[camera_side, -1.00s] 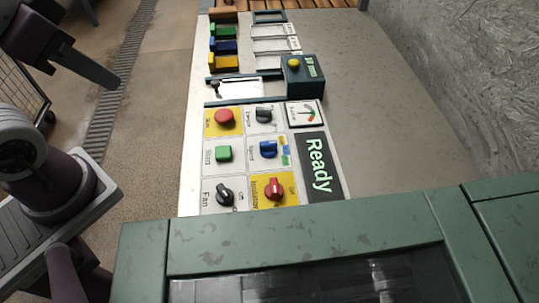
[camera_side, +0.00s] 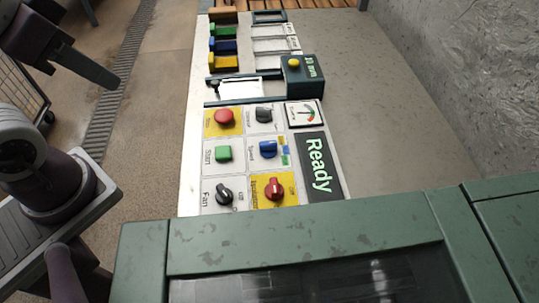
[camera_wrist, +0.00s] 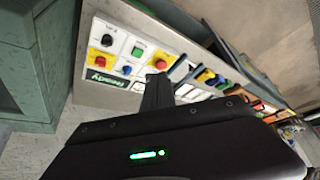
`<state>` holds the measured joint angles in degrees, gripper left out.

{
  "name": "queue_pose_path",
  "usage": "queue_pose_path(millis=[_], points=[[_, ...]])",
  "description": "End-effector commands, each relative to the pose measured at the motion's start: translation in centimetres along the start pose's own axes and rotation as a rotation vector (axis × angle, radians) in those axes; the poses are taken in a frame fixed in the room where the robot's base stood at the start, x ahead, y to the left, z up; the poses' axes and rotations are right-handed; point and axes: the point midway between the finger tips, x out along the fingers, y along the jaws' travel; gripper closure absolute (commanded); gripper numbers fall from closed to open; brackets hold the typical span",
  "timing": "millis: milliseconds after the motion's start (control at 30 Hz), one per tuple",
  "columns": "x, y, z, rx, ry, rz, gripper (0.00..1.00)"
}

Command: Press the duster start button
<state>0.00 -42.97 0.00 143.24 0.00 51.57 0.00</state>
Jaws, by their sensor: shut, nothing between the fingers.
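In the wrist view the green button (camera_wrist: 137,51) shows at upper left, beyond my fingers. My gripper (camera_side: 114,83) is at the upper left of the side view, left of the panel and apart from it. In the wrist view my gripper (camera_wrist: 157,80) is shut and empty, its dark fingers overlapping the panel's lower edge in the picture. I see no contact with any button.
Around the green button are the red stop button (camera_side: 225,117), the black fan knob (camera_side: 224,194), the blue speed knob (camera_side: 268,149) and the red isolator knob (camera_side: 274,189). A display (camera_side: 318,166) reads "Ready". A green frame (camera_side: 305,243) fills the foreground.

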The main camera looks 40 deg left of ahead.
Motion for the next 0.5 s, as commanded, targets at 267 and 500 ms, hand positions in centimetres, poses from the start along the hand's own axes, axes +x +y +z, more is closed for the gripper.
queue_pose_path(millis=[267, 500], points=[[0.2, 0.1, -0.4, 0.037, -0.046, 0.0, 1.0], [3.4, 1.3, -3.3, 0.346, -0.375, -0.076, 1.0]])
